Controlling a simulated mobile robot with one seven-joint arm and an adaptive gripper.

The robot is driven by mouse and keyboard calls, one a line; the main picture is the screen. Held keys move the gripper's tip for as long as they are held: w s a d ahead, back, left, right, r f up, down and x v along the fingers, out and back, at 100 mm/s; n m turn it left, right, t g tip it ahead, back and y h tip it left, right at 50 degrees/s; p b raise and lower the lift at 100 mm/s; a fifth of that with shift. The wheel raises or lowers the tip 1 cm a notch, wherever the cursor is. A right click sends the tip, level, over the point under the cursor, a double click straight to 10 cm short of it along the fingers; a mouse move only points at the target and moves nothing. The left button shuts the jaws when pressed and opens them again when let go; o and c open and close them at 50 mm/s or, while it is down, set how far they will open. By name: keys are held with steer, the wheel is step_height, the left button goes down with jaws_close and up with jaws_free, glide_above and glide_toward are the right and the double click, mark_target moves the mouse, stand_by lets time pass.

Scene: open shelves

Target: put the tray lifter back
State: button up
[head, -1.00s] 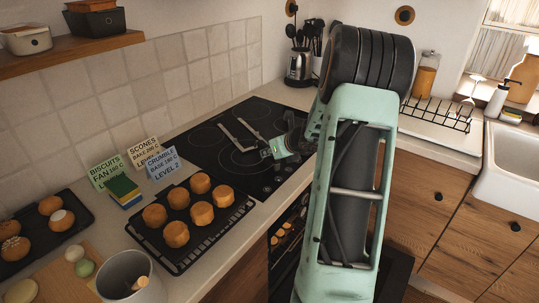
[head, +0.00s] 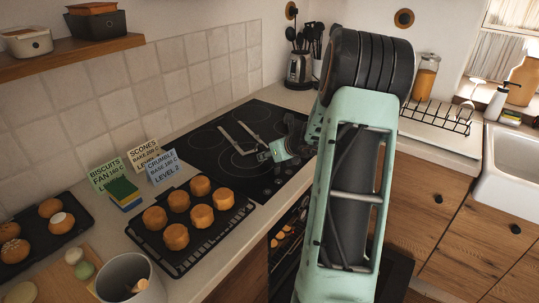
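A pale metal tool with two long prongs, which looks like the tray lifter (head: 236,137), shows over the black hob (head: 205,150). I cannot tell whether it rests on the glass or is held just above it. My gripper (head: 270,152) is at the near right end of the prongs, over the hob's right part. My mint wrist and arm come in from the right and hide part of the hob. The fingertips are too small and dark to show whether they are closed on the tool.
A dark tray (head: 170,258) of round biscuits lies left of the hob. Recipe cards and a sponge (head: 123,192) stand behind it. A grey pot (head: 130,280) is at the front left. Below, the oven (head: 287,243) shows baked goods inside.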

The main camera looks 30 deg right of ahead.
steer(key=p+v, duration=0.1)
steer(key=v, duration=1.1)
